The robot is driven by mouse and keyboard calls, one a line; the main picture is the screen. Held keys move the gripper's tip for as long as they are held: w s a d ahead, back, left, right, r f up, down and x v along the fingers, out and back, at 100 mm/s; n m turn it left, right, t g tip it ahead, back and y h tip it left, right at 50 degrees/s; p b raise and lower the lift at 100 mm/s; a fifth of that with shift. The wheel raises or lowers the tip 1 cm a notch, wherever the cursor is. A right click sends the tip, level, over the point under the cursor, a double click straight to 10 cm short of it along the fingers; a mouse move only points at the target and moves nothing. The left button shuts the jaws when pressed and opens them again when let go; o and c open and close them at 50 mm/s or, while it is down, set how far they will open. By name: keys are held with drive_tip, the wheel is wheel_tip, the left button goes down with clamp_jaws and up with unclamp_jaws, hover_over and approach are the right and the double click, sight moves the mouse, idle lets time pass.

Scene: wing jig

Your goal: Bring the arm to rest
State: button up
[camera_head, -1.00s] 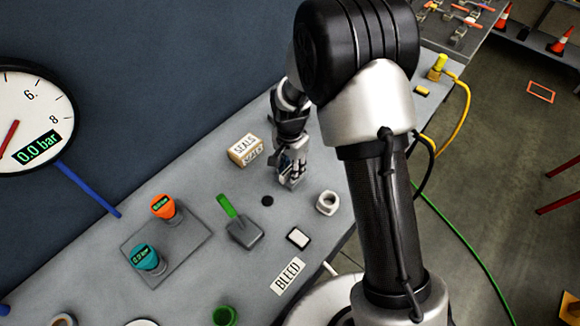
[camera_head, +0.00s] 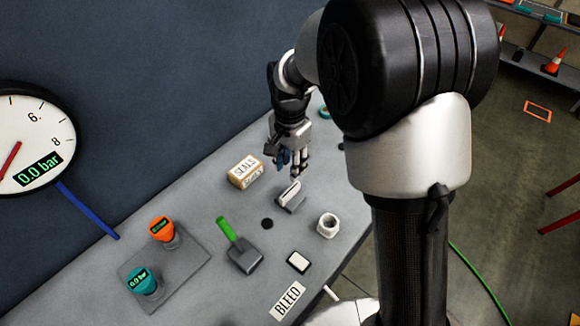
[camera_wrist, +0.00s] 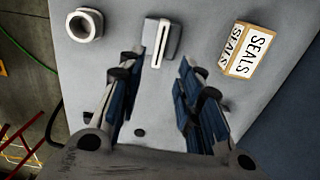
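My gripper (camera_head: 291,160) hangs above the grey bench (camera_head: 205,205), near the SEALS box. In the wrist view my gripper (camera_wrist: 159,85) has its two blue-padded fingers apart, with nothing between them but bench surface. A small grey block with a white slotted face (camera_head: 290,195) stands on the bench just below and in front of the fingers. The block also shows in the wrist view (camera_wrist: 162,42), beyond the fingertips and apart from them. My arm rises over the right part of the bench and hides what lies behind it.
The SEALS box (camera_head: 245,171) is close to the gripper's left. A wall dial (camera_head: 30,145) reads 0.0 bar.

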idle(0.4)
drive_tip(key=s+d+r+n+t, duration=0.1)
drive_tip(key=s+d+r+n, duration=0.2)
drive_tip(key=r, duration=0.5)
drive_tip(key=s+d+r+n+t+b, duration=0.1)
drive_tip(key=s+d+r+n, duration=0.2)
drive_tip(key=s, duration=0.8)
drive_tip(key=s+d+r+n+t+b, duration=0.1)
drive_tip(key=s+d+r+n+t, duration=0.1)
drive_tip(key=s, duration=0.9)
drive_tip(key=shift+d+r+n+t, duration=0.3)
drive_tip(key=shift+d+r+n, duration=0.35)
drive_tip(key=shift+d, duration=0.4)
drive_tip(key=shift+a, duration=0.1)
